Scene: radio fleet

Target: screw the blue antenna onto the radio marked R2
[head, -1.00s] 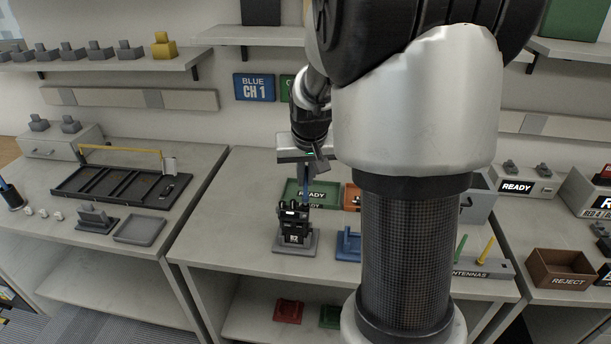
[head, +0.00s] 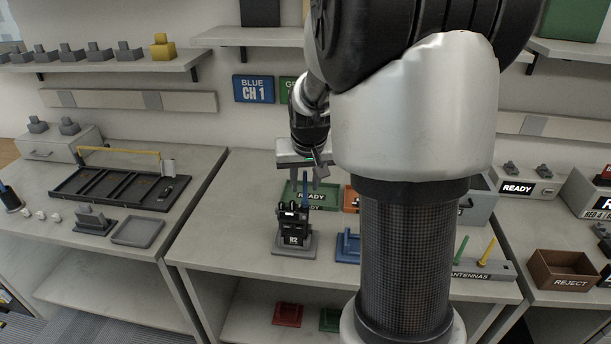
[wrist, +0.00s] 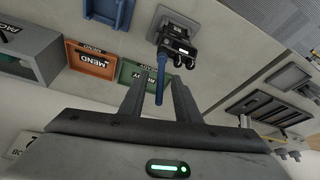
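The radio marked R2 (head: 294,228) is black and stands upright in a grey holder (head: 277,248) on the middle bench. The blue antenna (head: 306,190) stands upright on its top; the joint is too small to judge. In the wrist view the radio (wrist: 178,45) and the blue antenna (wrist: 160,84) show beyond my fingers. My gripper (head: 305,176) is above the radio around the antenna's upper end. In the wrist view my gripper (wrist: 159,88) has its fingers apart, with clear gaps on both sides of the antenna.
A green READY tray (head: 326,187) lies behind the radio, and a blue holder (head: 347,246) stands to its right. The ANTENNAS rack (head: 500,271) holds a green and a yellow antenna. A brown REJECT bin (head: 562,270) is at the far right. My arm hides part of the bench.

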